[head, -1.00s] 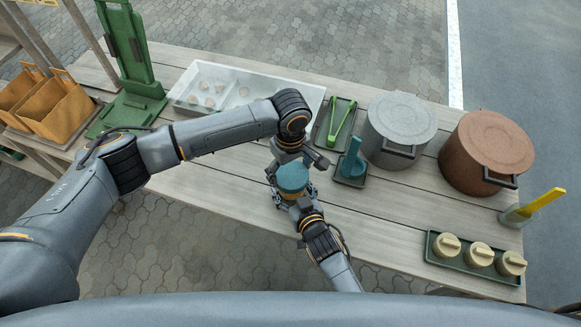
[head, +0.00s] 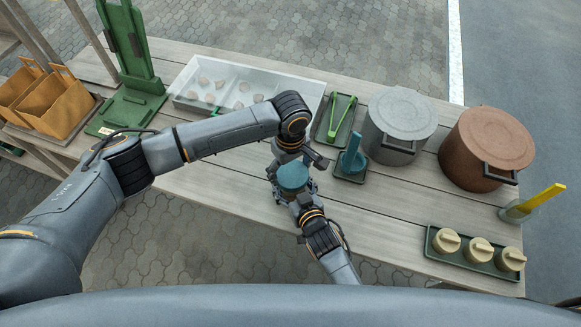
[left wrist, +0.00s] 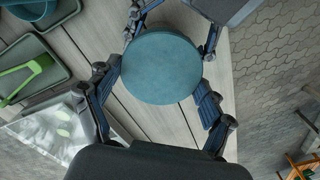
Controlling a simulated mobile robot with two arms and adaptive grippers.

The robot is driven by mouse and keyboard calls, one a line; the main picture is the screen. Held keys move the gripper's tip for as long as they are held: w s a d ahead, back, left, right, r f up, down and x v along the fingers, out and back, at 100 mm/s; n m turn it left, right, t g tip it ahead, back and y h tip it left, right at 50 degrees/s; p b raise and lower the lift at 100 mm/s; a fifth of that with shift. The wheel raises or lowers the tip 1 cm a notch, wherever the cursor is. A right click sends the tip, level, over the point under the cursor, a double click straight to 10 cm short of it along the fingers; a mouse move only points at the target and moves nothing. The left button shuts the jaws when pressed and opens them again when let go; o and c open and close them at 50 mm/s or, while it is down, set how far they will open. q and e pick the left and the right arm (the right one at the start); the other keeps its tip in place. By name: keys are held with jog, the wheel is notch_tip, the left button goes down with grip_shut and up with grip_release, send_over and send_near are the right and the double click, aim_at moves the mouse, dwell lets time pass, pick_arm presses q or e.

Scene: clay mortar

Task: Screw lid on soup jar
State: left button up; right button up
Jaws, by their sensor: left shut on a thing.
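The round teal lid (head: 293,177) is in the middle of the head view, with its flat top up. It also shows as a large disc in the left wrist view (left wrist: 160,68). My left gripper (left wrist: 157,100) has a finger on each side of the lid and is shut on it. My right gripper (head: 291,193) comes from below in the head view, and its fingers show at the far side of the lid in the left wrist view. It is around the soup jar under the lid. The jar is almost fully hidden, so I cannot tell how the lid sits on it.
On the wooden table (head: 390,210) are a clear divided bin (head: 318,88), green tongs (head: 341,117) on a tray, a grey pot (head: 402,115), a brown pot (head: 487,150) and a green tray (head: 437,258) with cream-lidded jars. Paper bags (head: 55,105) stand left. The front middle is clear.

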pick_arm(q)
jog(key=shift+f, duration=0.6)
pick_arm(e)
jog(key=shift+s+f, duration=0.1)
jog(key=shift+f, duration=0.05)
